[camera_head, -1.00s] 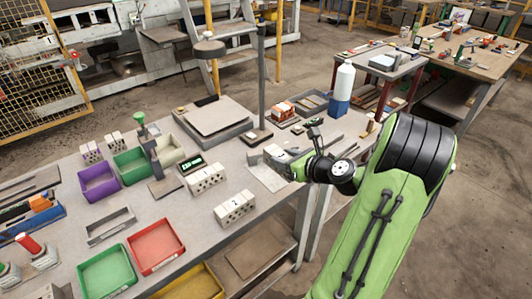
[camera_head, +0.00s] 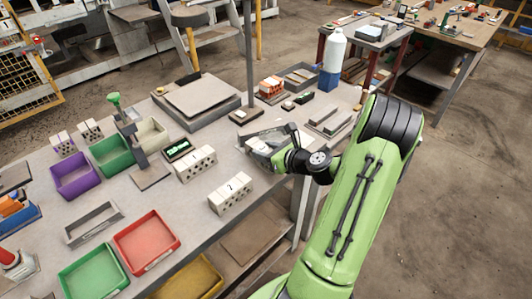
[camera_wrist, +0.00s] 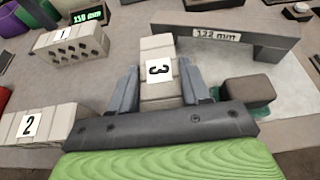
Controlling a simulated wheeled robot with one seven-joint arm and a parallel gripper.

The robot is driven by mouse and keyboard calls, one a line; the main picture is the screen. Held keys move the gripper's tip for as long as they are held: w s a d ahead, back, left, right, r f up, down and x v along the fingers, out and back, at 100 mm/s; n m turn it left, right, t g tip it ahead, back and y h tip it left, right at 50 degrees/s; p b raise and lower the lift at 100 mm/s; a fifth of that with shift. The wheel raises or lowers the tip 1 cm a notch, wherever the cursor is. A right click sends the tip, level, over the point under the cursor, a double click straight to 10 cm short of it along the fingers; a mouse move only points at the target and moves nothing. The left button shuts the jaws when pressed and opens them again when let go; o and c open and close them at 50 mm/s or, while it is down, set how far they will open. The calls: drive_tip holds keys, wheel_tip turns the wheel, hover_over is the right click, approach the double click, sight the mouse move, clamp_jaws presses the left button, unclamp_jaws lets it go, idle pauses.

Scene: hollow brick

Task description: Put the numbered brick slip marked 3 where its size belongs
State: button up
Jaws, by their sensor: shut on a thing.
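My gripper (camera_wrist: 160,84) is shut on the pale brick slip marked 3 (camera_wrist: 157,45), one finger on each side. In the wrist view the slip reaches forward between the fingers, its far end close to the left end of a grey gauge bar labelled 122 mm (camera_wrist: 265,35). I cannot tell whether they touch. In the head view my gripper (camera_head: 268,148) is over the table's right part and mostly hides the slip. Brick 1 (camera_head: 196,163) and brick 2 (camera_head: 230,196) stand to the left; both show in the wrist view, brick 1 (camera_wrist: 75,47) and brick 2 (camera_wrist: 38,124).
A display reading about 110 mm (camera_wrist: 88,17) stands behind brick 1. A brown block (camera_wrist: 250,89) sits right of my gripper. Red (camera_head: 146,243), green (camera_head: 94,276) and purple (camera_head: 74,177) bins lie left. A bottle (camera_head: 333,52) stands at the back right.

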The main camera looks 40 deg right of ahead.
drive_tip(key=shift+r, duration=0.1)
drive_tip(key=o, duration=1.2)
drive_tip(key=shift+o, duration=0.2)
